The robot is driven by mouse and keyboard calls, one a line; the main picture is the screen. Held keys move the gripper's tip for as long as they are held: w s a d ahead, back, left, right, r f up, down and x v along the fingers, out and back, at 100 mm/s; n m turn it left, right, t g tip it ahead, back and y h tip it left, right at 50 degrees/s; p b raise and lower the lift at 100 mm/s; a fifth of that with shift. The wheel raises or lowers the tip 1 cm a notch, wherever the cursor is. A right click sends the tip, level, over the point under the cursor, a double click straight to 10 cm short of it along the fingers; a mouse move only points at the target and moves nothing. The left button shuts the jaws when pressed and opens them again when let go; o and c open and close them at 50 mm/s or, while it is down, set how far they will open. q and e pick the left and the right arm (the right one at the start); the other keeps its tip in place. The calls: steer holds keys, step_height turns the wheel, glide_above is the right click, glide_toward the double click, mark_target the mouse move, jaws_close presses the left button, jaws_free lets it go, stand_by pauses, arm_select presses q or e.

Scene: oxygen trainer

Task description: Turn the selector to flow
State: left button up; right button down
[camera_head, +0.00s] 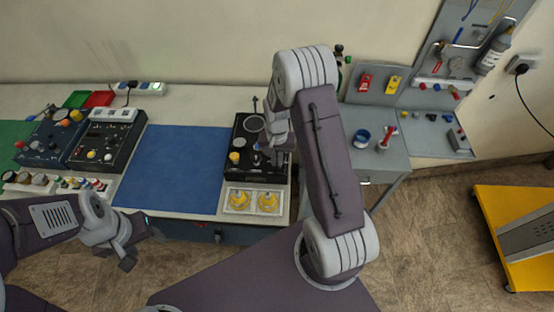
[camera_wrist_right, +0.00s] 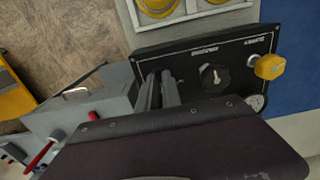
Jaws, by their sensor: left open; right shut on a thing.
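The black trainer panel (camera_head: 244,134) stands on the bench and also shows in the wrist view (camera_wrist_right: 235,50). My left gripper (camera_head: 138,252) is open and empty in front of the bench, left of the panel.
A blue mat (camera_head: 175,165) lies clear left of the panel. A pale tray (camera_head: 253,211) with two yellow pieces sits in front.

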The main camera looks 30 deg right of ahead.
mark_target(277, 162)
steer(key=c, duration=1.5)
jaws_free()
steer(key=shift+w, duration=0.1)
step_height(277, 162, up, 9)
steer(key=shift+r+b, duration=0.1)
steer(key=shift+b, duration=0.5)
